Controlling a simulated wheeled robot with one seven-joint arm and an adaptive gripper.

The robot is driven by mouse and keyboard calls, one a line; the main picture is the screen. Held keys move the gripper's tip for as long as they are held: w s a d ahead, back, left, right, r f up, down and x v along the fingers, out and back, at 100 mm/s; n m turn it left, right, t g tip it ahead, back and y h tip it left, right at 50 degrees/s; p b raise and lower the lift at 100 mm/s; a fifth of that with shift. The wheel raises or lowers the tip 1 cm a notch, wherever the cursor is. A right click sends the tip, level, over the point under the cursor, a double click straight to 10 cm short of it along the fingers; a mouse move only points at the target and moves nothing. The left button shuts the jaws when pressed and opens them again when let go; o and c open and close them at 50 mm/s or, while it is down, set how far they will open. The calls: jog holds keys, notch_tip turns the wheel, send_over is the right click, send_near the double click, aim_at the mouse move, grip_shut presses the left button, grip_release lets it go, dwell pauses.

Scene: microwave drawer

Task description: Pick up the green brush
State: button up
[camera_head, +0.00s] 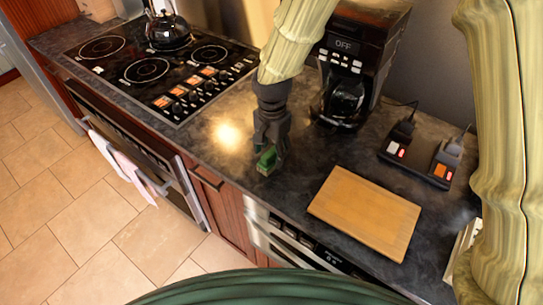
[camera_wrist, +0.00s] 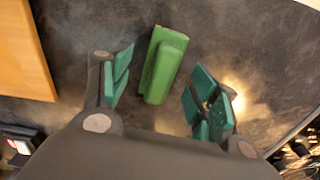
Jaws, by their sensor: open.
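The green brush (camera_head: 267,160) lies on the dark countertop near its front edge, left of the cutting board. In the wrist view the brush (camera_wrist: 163,66) is a green block with a raised part, lying between and a little beyond my open fingers. My gripper (camera_head: 270,150) points down right at the brush in the head view and partly hides it. In the wrist view my gripper (camera_wrist: 160,95) has its teal finger pads spread wide on either side, with a gap on both sides of the brush.
A wooden cutting board (camera_head: 365,212) lies to the right of the brush. A coffee maker (camera_head: 350,75) stands behind, with a dark power strip holding plugs (camera_head: 420,155) to its right. A stovetop (camera_head: 155,65) with a kettle (camera_head: 168,30) is at the left. Countertop around the brush is clear.

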aim_at(272, 150)
notch_tip(272, 150, down, 2)
jog(key=shift+a+f+p, duration=0.1)
jog(key=shift+f+p, duration=0.05)
jog(key=shift+p, duration=0.15)
jog(key=shift+w+f, duration=0.1)
jog(key=shift+f, duration=0.25)
jog(key=shift+s+r, duration=0.2)
jog(key=shift+s, duration=0.1)
jog(key=shift+w+f, duration=0.15)
jog(key=shift+w, duration=0.05)
jog(key=c, duration=0.9)
jog(key=shift+s, duration=0.1)
jog(key=shift+c, duration=1.1)
